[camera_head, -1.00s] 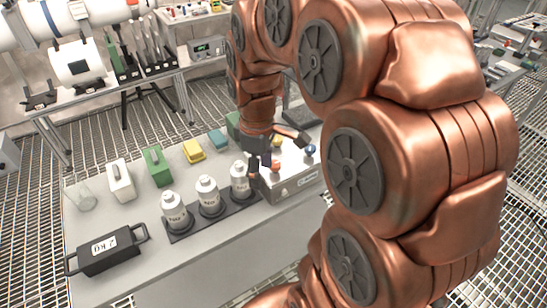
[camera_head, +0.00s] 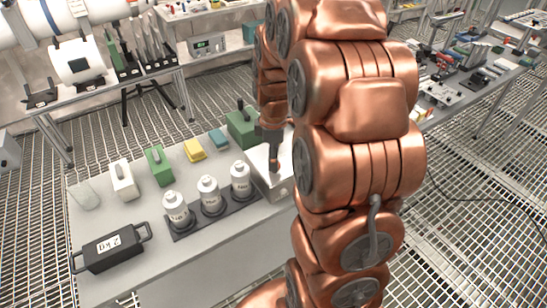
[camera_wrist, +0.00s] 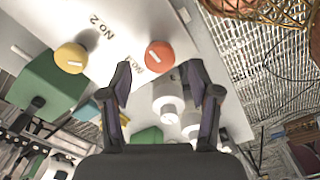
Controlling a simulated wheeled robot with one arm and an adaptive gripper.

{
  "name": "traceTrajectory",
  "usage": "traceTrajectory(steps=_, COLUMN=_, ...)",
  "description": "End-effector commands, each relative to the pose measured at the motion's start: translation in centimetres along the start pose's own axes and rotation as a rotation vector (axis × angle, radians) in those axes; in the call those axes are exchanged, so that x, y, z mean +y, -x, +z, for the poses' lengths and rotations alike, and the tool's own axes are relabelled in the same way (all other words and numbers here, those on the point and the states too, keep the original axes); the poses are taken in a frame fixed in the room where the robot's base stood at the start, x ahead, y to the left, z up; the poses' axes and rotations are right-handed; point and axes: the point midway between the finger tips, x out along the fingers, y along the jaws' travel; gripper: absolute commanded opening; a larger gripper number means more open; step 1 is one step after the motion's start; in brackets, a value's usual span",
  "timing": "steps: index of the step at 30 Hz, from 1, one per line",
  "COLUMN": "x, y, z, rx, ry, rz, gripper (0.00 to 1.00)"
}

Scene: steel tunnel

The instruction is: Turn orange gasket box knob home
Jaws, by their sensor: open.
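The gasket box (camera_head: 261,182) is a pale box at the right end of the table, partly hidden by my arm. In the wrist view its pale face (camera_wrist: 120,22) carries the orange knob (camera_wrist: 159,55), with a short slanted white mark, beside a "No." label. A yellow knob (camera_wrist: 71,57) sits to its left by "NO.2". My gripper (camera_wrist: 158,70) is open, its two dark fingers apart. The orange knob appears between and just beyond the fingertips, with no clear contact.
Three white bottles (camera_head: 209,195) stand in a dark tray left of the box. A green box (camera_head: 242,128) is behind it. A black 2 kg weight (camera_head: 108,247) lies at the front left. Bare table lies in front of the tray.

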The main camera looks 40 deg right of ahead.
Motion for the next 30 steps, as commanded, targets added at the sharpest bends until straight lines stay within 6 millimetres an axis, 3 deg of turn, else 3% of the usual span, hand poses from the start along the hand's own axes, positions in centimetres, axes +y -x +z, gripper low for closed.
traceTrajectory(steps=6, x=0.0, y=-1.8, z=0.0, rx=0.0, ry=-0.001, rz=-0.002, gripper=0.62)
traceTrajectory(steps=17, x=0.1, y=-2.3, z=0.0, rx=0.0, ry=-0.001, rz=0.002, gripper=0.62)
traceTrajectory(steps=30, x=0.1, y=-2.3, z=0.0, rx=0.0, ry=-0.001, rz=0.001, gripper=0.18)
